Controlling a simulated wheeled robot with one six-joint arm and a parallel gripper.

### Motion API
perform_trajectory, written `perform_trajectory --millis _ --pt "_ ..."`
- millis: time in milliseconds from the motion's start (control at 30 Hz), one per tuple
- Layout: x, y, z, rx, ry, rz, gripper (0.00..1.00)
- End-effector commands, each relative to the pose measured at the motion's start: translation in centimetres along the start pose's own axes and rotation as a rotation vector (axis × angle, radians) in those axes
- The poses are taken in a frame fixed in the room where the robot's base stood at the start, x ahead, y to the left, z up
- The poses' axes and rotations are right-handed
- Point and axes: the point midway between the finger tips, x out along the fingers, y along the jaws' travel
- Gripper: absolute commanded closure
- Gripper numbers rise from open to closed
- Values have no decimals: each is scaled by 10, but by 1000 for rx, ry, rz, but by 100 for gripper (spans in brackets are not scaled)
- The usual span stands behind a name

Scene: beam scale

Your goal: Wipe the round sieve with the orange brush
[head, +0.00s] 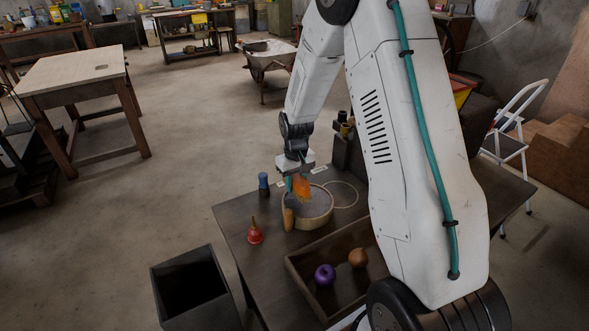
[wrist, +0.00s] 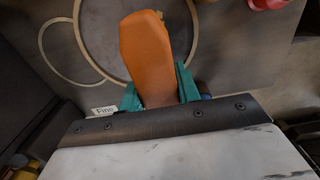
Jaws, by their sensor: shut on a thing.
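The orange brush (head: 302,188) is held between the teal fingers of my gripper (head: 294,178). In the wrist view the brush (wrist: 145,48) fills the space between the fingertips (wrist: 158,92), and its far end is over the sieve. The round sieve (head: 313,223) has a pale wooden rim and a grey inside, and stands on the dark table. Its rim also shows in the wrist view (wrist: 83,45), partly hidden by the brush. I cannot tell whether the brush touches the sieve.
A small wooden piece (head: 288,219) stands at the sieve's front left. A blue-topped bottle (head: 263,184) and a red bell-shaped thing (head: 254,234) are to the left. A wooden tray (head: 306,288) holds a purple and a brown round thing. A thin ring (head: 355,198) lies right of the sieve.

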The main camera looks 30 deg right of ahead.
Motion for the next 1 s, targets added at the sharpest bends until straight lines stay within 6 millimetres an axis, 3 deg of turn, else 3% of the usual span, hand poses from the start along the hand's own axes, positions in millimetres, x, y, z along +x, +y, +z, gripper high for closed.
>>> perform_trajectory --millis 500,1000 --pt "-47 -4 -1 -6 3 1 89" --pt "-50 -6 -1 -7 1 0 89"
